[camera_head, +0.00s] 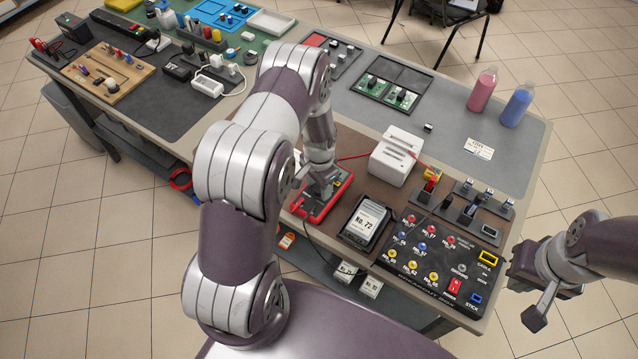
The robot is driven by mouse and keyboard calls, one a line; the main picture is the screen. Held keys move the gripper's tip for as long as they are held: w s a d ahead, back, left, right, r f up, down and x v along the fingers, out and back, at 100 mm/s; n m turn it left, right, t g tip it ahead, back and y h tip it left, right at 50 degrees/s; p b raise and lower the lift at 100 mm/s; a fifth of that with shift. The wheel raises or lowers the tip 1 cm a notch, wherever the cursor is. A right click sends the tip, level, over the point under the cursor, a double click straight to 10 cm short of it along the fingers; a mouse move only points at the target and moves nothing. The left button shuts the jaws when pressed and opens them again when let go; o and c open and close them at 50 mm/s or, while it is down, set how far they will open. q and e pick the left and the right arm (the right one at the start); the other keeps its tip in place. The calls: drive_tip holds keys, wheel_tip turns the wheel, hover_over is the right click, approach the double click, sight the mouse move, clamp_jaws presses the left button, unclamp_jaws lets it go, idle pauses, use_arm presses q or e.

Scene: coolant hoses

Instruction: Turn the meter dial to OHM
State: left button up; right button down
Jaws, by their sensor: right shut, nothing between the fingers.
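The red-framed meter (335,203) lies on the brown mat near the middle of the bench. My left gripper (320,187) is pointed down right over the meter's face. My arm and gripper cover much of that face, so the dial and its setting cannot be made out. I cannot tell whether the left fingers are open or closed, or whether they touch the dial. My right gripper (526,268) is shut and empty, held off the bench's right front edge.
A boxed unit labelled No. 72 (366,222) and a black button panel (440,250) lie right of the meter. A white slotted box (396,156) stands behind, with a red lead toward the meter. Pink (482,90) and blue (516,107) bottles stand at back right.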

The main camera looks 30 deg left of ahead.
sight(317, 193)
use_arm(q)
wheel_tip(317, 193, up, 13)
drive_tip(key=b, duration=0.2)
drive_tip(key=shift+f, duration=0.15)
idle(0.6)
drive_tip(key=s+d+r+n, duration=0.2)
drive_tip(key=s+d+r, duration=0.2)
drive_tip(key=s, duration=0.2)
drive_tip(key=s+d+r+n+t, duration=0.1)
drive_tip(key=s+d+r+n, duration=0.1)
drive_tip(key=s+d+r, duration=0.2)
drive_tip(key=s, duration=0.3)
drive_tip(key=shift+s+r, duration=0.15)
drive_tip(key=shift+s, duration=0.05)
